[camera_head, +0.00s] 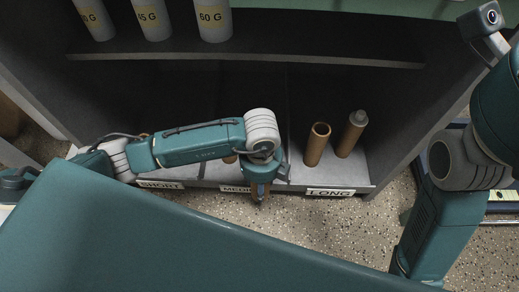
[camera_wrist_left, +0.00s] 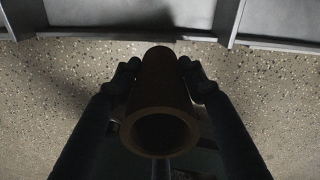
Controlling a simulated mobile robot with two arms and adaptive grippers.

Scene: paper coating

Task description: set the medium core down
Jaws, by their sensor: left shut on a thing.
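My left gripper (camera_head: 259,190) is in front of the lower shelf, near the label reading "MEDI" (camera_head: 234,189), which it partly covers. It is shut on a brown hollow core (camera_wrist_left: 163,90), the medium core. In the left wrist view the core sits between both fingers of the gripper (camera_wrist_left: 160,70), its open end facing the camera. Speckled floor shows behind it, and the shelf edge runs along the top.
Two brown cores, one open-topped (camera_head: 317,145) and one with a grey top (camera_head: 351,134), stand in the section labelled LONG (camera_head: 331,192). A SHORT label (camera_head: 162,184) is at left. White rolls (camera_head: 213,20) stand on the upper shelf (camera_head: 250,50). My arm hides much of the middle section.

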